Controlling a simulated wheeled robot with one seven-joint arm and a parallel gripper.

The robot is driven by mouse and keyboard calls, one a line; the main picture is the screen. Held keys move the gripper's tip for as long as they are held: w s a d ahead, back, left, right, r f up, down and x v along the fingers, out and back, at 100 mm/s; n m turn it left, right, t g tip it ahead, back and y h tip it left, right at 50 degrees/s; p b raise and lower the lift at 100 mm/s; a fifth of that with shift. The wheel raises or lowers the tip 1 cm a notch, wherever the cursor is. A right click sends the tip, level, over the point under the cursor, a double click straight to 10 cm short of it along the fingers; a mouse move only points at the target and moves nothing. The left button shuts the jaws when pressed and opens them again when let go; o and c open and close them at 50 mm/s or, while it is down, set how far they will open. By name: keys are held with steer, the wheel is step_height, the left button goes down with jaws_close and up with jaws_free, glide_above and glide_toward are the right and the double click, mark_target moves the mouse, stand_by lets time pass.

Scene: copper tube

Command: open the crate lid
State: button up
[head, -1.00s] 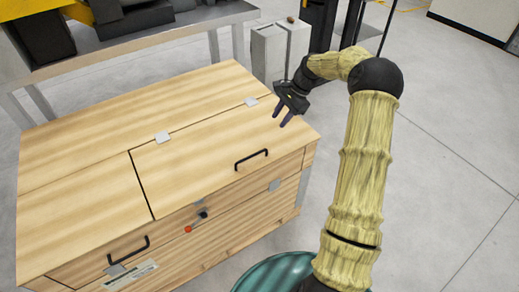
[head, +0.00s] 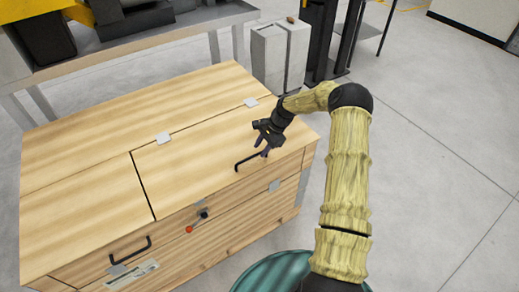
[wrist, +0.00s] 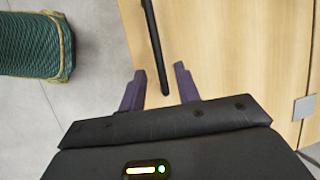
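The wooden crate (head: 95,110) stands on the floor with its lid closed. The right lid panel (head: 200,170) carries a black bar handle (head: 245,163) near its front edge. In the wrist view the handle (wrist: 152,45) runs away from me, with its near end close to the space between the fingers. My gripper (head: 266,150) is at the handle's right end, above the lid. In the wrist view my gripper (wrist: 161,88) has its two dark fingers apart with nothing held between them. Whether a finger touches the handle I cannot tell.
A green ribbed bin (head: 275,272) stands in front. Grey boxes (head: 270,58) and a metal table (head: 150,40) are behind. Floor at right is clear.

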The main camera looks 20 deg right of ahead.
steer(key=shift+x, duration=0.95)
jaws_close()
